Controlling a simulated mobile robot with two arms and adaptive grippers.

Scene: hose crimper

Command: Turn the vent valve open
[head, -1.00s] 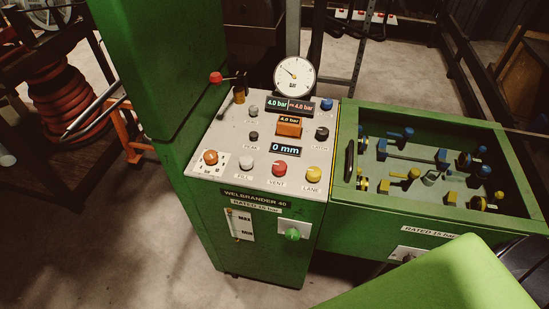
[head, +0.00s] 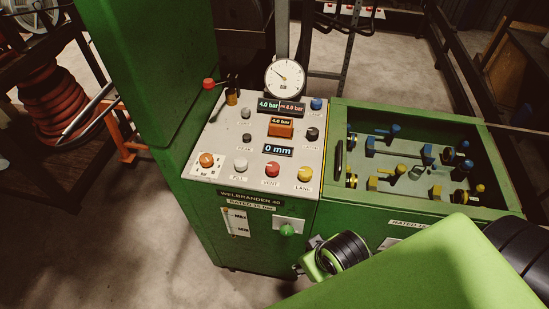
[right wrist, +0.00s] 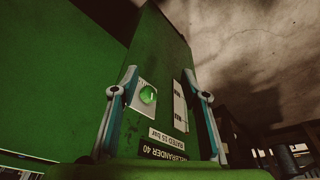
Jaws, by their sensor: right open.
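A red knob (head: 272,169) labelled VENT stands on the light top panel of the green cabinet. A round green knob (head: 287,230) sits on a white plate on the cabinet's front face. It also shows in the right wrist view (right wrist: 148,94), between my fingers in the picture and some way beyond them. My right gripper (right wrist: 154,91) is open and empty, with one finger at each side. In the head view, part of my right arm's end shows below and right of the green knob; its fingers are hard to make out there. My left gripper is not in view.
The panel (head: 205,136) also holds a white knob (head: 240,165), a yellow knob (head: 305,174), a dial gauge (head: 285,76) and several displays. A green open-topped box (head: 400,205) with valves adjoins on the right. Bare floor lies front left.

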